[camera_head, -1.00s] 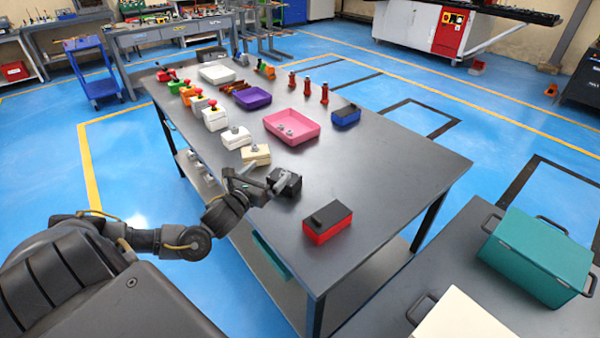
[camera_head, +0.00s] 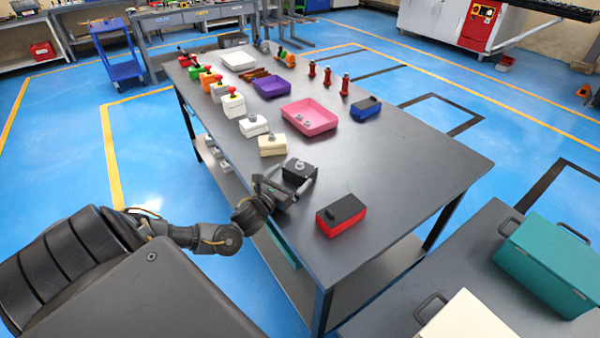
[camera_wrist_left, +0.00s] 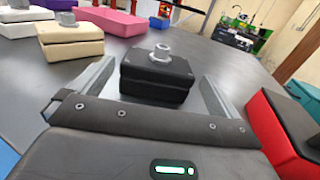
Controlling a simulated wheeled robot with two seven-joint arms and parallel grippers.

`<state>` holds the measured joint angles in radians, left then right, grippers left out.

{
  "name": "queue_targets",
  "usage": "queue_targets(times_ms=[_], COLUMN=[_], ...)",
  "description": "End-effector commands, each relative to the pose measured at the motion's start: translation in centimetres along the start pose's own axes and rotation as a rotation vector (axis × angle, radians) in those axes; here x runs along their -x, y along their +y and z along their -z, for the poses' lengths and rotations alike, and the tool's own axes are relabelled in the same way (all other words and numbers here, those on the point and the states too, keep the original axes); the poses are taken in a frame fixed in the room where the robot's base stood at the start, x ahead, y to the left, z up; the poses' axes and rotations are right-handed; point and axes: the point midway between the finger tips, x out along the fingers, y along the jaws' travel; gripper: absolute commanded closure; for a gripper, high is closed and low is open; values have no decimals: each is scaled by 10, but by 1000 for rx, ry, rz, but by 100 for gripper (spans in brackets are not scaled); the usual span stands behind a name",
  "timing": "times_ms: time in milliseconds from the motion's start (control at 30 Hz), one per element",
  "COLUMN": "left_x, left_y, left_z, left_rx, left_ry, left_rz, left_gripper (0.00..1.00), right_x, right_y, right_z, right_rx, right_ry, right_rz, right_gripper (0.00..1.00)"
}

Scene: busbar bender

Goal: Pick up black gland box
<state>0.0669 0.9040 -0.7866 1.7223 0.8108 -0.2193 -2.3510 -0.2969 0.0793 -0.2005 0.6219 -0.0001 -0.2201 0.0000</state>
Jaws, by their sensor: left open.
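The black gland box (camera_head: 301,168) has a grey gland on its lid and stands upright on the dark table (camera_head: 400,190), near its left edge. My left gripper (camera_head: 289,188) is open just in front of the box. In the left wrist view the black gland box (camera_wrist_left: 156,75) sits ahead of the palm, with the fingers (camera_wrist_left: 155,85) spread on either side of it. A gap shows between the box and the right finger. My right gripper is not in view.
A red box with a black lid (camera_head: 341,214) stands to the right of my gripper. A cream gland box (camera_head: 272,145) and a white one (camera_head: 254,126) stand behind. A pink tray (camera_head: 310,117) lies further back.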

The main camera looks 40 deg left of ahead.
Motion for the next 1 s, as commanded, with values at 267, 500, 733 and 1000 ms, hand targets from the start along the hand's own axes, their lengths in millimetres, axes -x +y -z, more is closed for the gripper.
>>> queue_targets(times_ms=[267,500,733,1000], left_x=[-27,-55,-58,-58], left_y=[1,1,0,1], left_z=[-2,0,0,0], left_rx=[-1,0,0,0], left_ry=[-3,1,2,2], left_rz=[-2,-2,-1,-1], left_gripper=[0,0,0,30], right_x=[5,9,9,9], right_y=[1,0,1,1], right_z=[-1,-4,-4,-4], right_rx=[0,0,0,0], right_ry=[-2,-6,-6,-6], right_rz=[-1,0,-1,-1], right_gripper=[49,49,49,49])
